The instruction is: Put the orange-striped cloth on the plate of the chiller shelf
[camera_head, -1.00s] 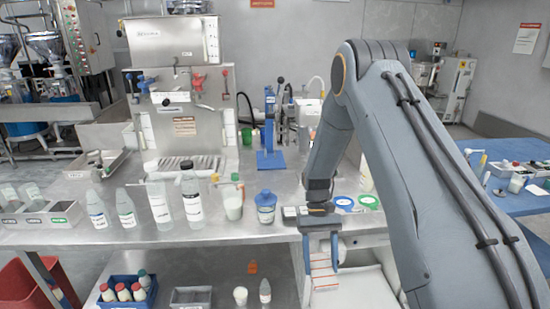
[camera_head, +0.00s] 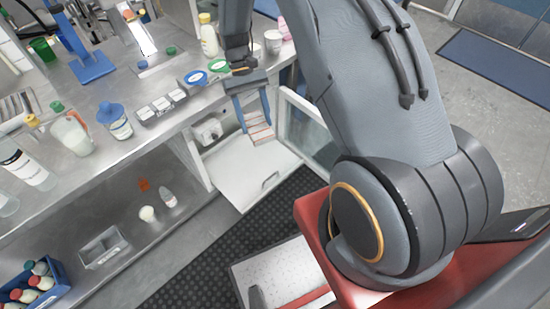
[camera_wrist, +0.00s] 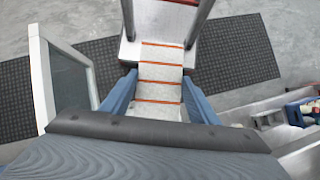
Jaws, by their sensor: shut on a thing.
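My gripper (camera_head: 254,108) has two blue fingers and is shut on the orange-striped cloth (camera_head: 258,130), a pale strip with orange cross stripes hanging below the fingers. In the wrist view the cloth (camera_wrist: 160,72) lies between the two fingers (camera_wrist: 158,90). The open chiller (camera_head: 193,160) is under the counter, to the left of my gripper in the head view. A flat white panel (camera_head: 235,178) with a dark handle slot juts out from it, below and left of the cloth. I cannot tell whether this is the shelf plate. The cloth appears to hang clear of it.
The chiller's glass door (camera_head: 303,128) stands open to the right of my gripper; it also shows in the wrist view (camera_wrist: 68,78). The counter (camera_head: 125,155) carries bottles, jars and coloured rings. A black mat (camera_head: 205,268) covers the floor. Open floor lies at the right.

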